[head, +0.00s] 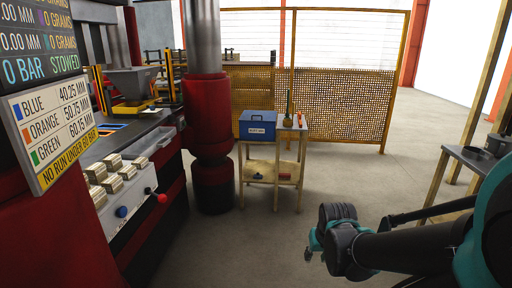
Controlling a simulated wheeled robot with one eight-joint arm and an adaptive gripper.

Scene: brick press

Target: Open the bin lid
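A blue bin (258,129) with a white label on its front stands on a small wooden stand (243,166) in the middle distance. Its top looks covered by a blue lid (259,116), which appears shut, though the detail is small. My arm reaches in from the lower right. My gripper (311,246) is at its end, low in the picture, nearer to me than the stand and well apart from the bin. Its fingers are small and partly hidden by the wrist, so its opening does not show clearly.
Gold blocks (112,178) lie on the bench at left. A yellow mesh fence (345,103) is behind. A table (470,158) stands at right. The floor between is clear.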

